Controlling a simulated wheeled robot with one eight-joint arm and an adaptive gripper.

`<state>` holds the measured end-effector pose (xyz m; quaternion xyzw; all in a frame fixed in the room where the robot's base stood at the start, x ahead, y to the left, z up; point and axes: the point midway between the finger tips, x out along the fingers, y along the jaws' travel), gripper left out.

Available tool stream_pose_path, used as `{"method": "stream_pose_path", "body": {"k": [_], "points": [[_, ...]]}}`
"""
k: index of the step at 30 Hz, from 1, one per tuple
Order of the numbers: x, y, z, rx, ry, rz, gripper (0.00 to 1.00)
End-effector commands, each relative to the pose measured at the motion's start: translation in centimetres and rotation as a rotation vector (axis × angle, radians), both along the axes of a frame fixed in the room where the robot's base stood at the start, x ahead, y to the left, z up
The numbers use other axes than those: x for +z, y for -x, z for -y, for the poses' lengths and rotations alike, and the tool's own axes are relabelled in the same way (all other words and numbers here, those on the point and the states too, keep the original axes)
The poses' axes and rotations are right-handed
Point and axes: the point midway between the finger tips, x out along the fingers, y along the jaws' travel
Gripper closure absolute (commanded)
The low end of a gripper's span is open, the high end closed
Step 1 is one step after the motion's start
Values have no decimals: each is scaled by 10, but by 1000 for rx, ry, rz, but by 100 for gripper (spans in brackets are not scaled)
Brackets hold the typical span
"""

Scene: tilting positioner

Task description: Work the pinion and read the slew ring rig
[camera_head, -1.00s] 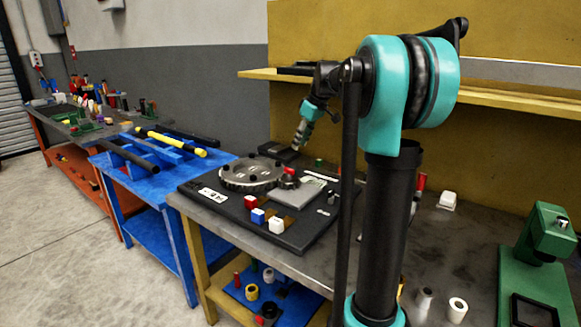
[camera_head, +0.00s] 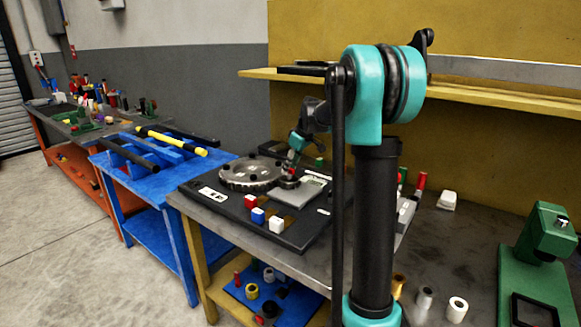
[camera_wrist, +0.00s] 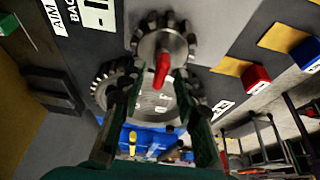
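The slew ring (camera_head: 250,173) is a grey toothed ring with black knobs, lying on the black rig board (camera_head: 225,203). It also shows in the wrist view (camera_wrist: 150,98), partly behind my fingers. The small toothed pinion (camera_wrist: 163,42) meshes with or sits close against the ring; I cannot tell which. A red handle (camera_wrist: 161,66) stands up from the pinion. My gripper (camera_head: 290,172) is down over the pinion, beside the ring. In the wrist view my gripper (camera_wrist: 158,88) is open, its dark green fingers apart, with the red handle near their tips and gaps either side.
A red block (camera_head: 250,202), a blue block (camera_head: 258,216) and a white block (camera_head: 276,226) stand along the board's front edge. A label card (camera_wrist: 98,14) is on the board. A green machine (camera_head: 540,265) stands far right.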

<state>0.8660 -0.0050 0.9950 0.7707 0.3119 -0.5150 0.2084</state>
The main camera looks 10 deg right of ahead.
Motion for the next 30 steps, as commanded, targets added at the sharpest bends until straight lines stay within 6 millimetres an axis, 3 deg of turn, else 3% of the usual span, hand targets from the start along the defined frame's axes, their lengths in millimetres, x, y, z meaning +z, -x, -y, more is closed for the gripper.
{"method": "stream_pose_path", "body": {"k": [2,10,20,30], "points": [[0,0,0,0,0,0,68],[0,0,0,0,0,0,100],[0,1,0,-40,2,-1,100],[0,2,-2,-317,1,0,100]]}}
